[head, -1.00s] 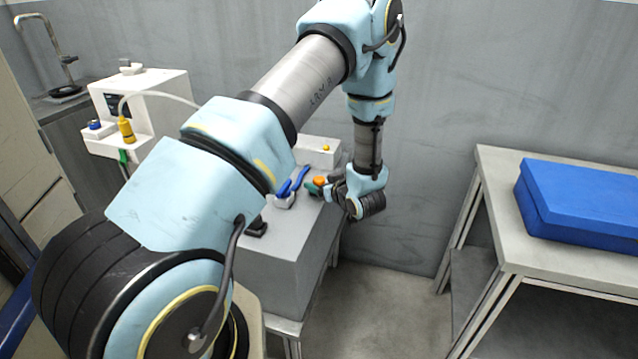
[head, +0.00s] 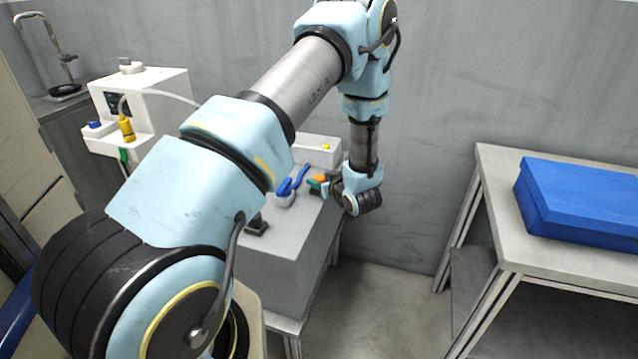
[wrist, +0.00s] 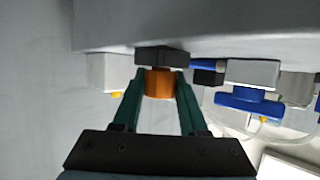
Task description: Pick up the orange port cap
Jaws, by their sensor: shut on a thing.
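The orange port cap (wrist: 160,84) sits between the two green fingers of my gripper (wrist: 158,92) in the wrist view. The fingers are shut on its sides. A dark block (wrist: 162,56) lies directly beyond the cap and appears to touch it. My wrist hides part of the fingers there.
A blue-handled part (head: 293,184) stands on the grey box, left of my gripper; the wrist view shows blue handles too (wrist: 250,103). A white machine (head: 145,95) is at the left. A blue case (head: 580,200) lies on the right table (head: 500,165). Floor between is clear.

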